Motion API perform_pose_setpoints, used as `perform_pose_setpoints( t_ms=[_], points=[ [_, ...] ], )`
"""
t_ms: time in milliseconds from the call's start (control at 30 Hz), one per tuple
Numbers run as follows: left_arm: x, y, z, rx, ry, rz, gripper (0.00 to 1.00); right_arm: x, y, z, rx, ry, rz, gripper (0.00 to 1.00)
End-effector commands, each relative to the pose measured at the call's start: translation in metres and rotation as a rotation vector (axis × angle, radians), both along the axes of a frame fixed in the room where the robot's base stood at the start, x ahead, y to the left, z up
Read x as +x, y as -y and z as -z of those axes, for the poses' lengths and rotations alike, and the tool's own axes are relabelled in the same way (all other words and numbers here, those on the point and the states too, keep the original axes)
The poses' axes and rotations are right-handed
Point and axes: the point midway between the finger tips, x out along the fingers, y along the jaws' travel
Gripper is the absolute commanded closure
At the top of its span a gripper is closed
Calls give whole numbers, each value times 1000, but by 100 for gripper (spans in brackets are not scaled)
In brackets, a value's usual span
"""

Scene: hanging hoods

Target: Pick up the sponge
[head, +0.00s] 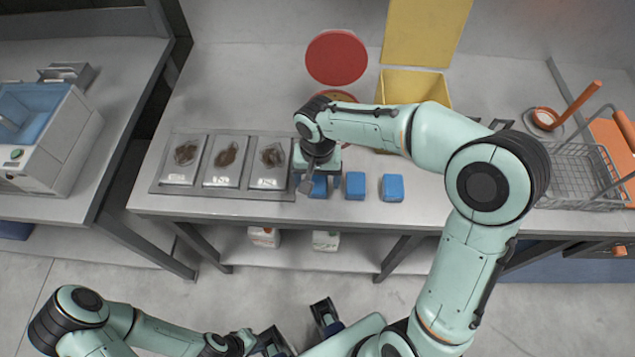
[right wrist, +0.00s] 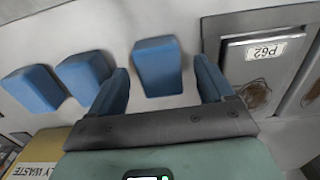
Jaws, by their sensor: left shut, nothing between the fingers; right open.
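Three blue sponges lie in a row near the front edge of the grey bench: a left one (head: 319,187), a middle one (head: 355,186) and a right one (head: 392,188). My right gripper (head: 322,178) is open over the left sponge and partly hides it in the head view. In the right wrist view this sponge (right wrist: 157,67) shows between and beyond the two spread fingers of the right gripper (right wrist: 161,85), with a gap on each side. The other two sponges (right wrist: 85,76) lie outside the fingers. My left gripper (head: 271,341) is shut and empty, low at the bottom of the head view.
A metal tray with labelled packs (head: 222,176) sits just left of the sponges; its edge (right wrist: 222,50) is near one finger. Behind stand a red-lidded bin (head: 337,57) and a yellow bin (head: 430,85). A wire basket (head: 580,172) is at right.

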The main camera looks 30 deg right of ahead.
Motion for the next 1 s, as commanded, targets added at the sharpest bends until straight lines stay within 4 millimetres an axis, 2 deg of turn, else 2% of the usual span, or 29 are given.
perform_pose_setpoints(
  t_ms=[100, 333, 367, 500, 533, 833, 1000],
  points=[
    [0, 0, 2, 0, 0, 0, 100, 0, 0, 12, 1, -1, -1, 19],
    [0, 0, 1, 0, 0, 0, 100, 0, 0, 13, -1, 1, -1, 19],
    [0, 0, 1, 0, 0, 0, 100, 0, 0, 13, -1, 1, -1, 22],
    [0, 0, 1, 0, 0, 0, 100, 0, 0, 13, -1, 1, 0, 68],
    [0, 0, 1, 0, 0, 0, 100, 0, 0, 13, -1, 1, 0, 74],
    [0, 0, 1, 0, 0, 0, 100, 0, 0, 12, 0, 1, 0, 74],
    [0, 0, 0, 0, 0, 0, 100, 1, 0, 1, 0, 2, 1, 74]
  ],
)
